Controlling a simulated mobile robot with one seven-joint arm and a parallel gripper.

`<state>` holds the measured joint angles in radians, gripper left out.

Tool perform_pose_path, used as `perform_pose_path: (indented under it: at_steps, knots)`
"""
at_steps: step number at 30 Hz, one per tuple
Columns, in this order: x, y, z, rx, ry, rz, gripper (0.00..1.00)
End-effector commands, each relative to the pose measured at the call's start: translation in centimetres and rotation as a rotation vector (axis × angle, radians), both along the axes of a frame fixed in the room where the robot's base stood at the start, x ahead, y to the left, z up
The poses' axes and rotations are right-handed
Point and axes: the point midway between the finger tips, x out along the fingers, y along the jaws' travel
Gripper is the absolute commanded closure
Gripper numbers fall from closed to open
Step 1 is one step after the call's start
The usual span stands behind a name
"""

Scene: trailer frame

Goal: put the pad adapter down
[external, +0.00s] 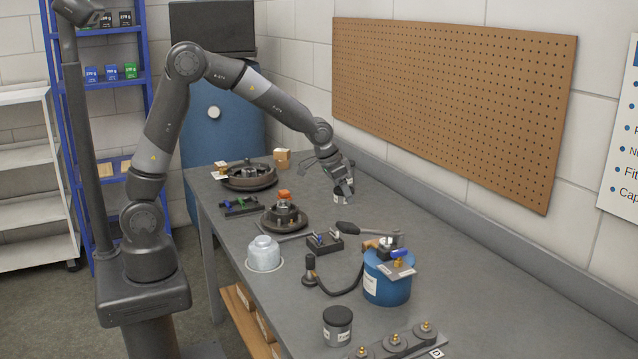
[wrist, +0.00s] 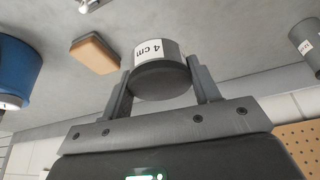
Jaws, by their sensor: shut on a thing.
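The pad adapter, a short dark grey cylinder with a white "4 cm" label, shows between the fingers in the wrist view (wrist: 160,76). My gripper (wrist: 160,85) is shut on it, one finger on each side. In the external view, my gripper (external: 338,178) is over the far right part of the grey workbench (external: 440,245), close to the wall, with the adapter (external: 344,192) at its tips. The adapter appears held above the bench top; the exact gap cannot be told.
A brown block (wrist: 95,55) and a grey cylinder (wrist: 307,43) flank the gripper in the wrist view. Bench along the wall is clear.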

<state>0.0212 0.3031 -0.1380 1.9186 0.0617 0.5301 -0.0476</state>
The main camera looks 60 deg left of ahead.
Motion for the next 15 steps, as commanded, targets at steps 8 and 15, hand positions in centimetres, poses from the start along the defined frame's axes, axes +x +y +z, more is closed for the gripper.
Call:
perform_pose_path:
  at_steps: [8, 15]
  knots:
    - [8.3, -1.7, 0.0, 0.003, -0.002, 0.029, 0.78]
    - [11.5, -2.5, -0.2, 0.009, -0.002, 0.045, 0.78]
